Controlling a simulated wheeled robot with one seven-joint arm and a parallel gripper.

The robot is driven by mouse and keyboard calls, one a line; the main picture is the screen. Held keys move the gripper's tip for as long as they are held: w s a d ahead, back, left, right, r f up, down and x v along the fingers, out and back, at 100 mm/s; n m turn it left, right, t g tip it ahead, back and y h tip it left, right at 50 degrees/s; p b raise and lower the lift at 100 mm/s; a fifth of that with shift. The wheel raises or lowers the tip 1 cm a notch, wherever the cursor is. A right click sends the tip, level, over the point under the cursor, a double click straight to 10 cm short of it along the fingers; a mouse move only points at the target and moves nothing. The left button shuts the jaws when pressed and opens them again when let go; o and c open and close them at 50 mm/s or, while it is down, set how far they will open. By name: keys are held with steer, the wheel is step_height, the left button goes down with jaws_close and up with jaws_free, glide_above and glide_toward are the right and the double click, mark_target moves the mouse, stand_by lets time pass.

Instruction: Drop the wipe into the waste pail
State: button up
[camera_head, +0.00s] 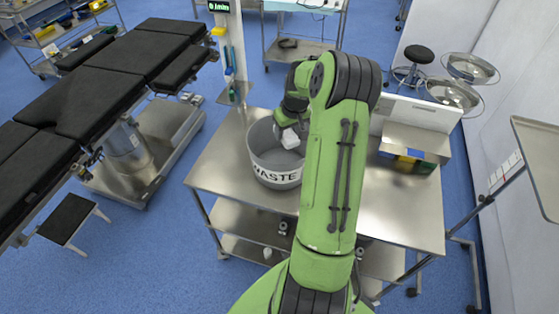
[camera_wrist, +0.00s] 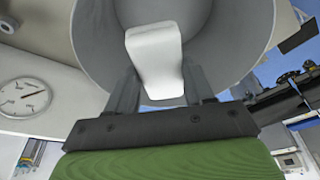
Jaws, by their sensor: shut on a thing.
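The waste pail (camera_head: 272,176) is a grey open bucket marked "WASTE" standing on the steel table. Its inner wall (camera_wrist: 225,40) fills much of the wrist view. The wipe (camera_head: 291,139) is a small white block-like piece, and it also shows in the wrist view (camera_wrist: 155,60). My gripper (camera_wrist: 157,80) is shut on the wipe, with a finger on each side of it. In the head view the wipe appears over the pail's opening, near its right side. My arm hides part of the pail's right side, and the gripper's fingers are hard to make out there.
The steel table (camera_head: 395,215) has bare room to the right of my arm. A steel box with coloured fronts (camera_head: 415,155) stands at its back right. A pole with a screen (camera_head: 232,60) rises behind the pail. The black operating table (camera_head: 110,85) is at the left.

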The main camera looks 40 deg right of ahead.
steer(key=shift+s, duration=0.1)
steer(key=o, duration=1.1)
steer(key=shift+r, duration=0.1)
steer(key=p+v, duration=0.1)
steer(key=v, duration=1.4)
steer(key=shift+s+r, duration=0.2)
steer(key=shift+r, duration=0.15)
steer(key=shift+a, duration=0.2)
